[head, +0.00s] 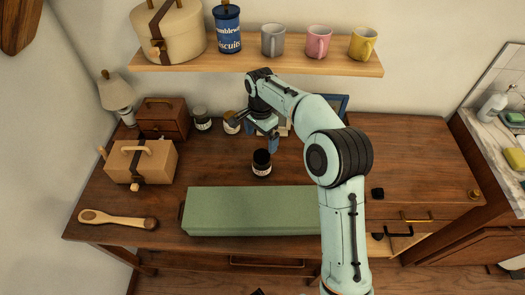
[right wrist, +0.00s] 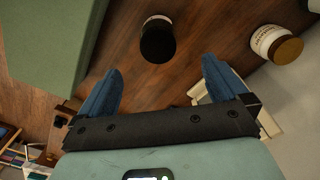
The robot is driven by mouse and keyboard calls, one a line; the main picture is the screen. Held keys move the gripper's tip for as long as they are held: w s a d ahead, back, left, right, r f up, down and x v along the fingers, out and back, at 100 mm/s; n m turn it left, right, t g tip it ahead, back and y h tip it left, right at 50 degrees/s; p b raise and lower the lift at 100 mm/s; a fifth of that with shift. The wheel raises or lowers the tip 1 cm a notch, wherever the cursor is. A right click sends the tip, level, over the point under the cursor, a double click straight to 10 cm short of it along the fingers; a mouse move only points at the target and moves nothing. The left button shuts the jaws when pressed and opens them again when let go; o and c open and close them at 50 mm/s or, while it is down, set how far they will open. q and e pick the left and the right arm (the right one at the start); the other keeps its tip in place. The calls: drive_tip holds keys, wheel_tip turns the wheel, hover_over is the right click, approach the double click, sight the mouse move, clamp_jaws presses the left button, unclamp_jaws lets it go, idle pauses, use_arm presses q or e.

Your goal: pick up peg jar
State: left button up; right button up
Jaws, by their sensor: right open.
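A small dark jar with a black lid and a pale label (head: 262,162) stands upright on the wooden desk, behind the green box. It also shows in the right wrist view (right wrist: 158,42), just beyond the gap between my fingers. I cannot read its label. A jar with a gold lid (head: 231,124) stands farther back, partly behind my gripper; a similar one shows at the right of the right wrist view (right wrist: 277,44). Another dark-lidded jar (head: 202,120) stands left of it. My right gripper (head: 256,135) is open and empty, above and behind the near dark jar. My left gripper is not in view.
A long green box (head: 250,211) lies along the desk's front. A tan case (head: 142,162), a small wooden chest (head: 162,118), a lamp (head: 117,94) and a wooden brush (head: 115,218) are at left. A shelf (head: 290,65) with mugs hangs above. A blue frame stands behind my arm.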

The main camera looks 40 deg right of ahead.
sight(262, 161)
drive_tip(key=shift+w+d, duration=0.2)
drive_tip(key=shift+f, duration=0.3)
drive_tip(key=f, duration=0.8)
drive_tip(key=f+b, duration=0.1)
drive_tip(key=f, duration=0.3)
drive_tip(key=shift+s+a+f, duration=0.1)
drive_tip(key=shift+s+f, duration=0.05)
drive_tip(key=shift+s, duration=0.2)
drive_tip(key=c, duration=1.2)
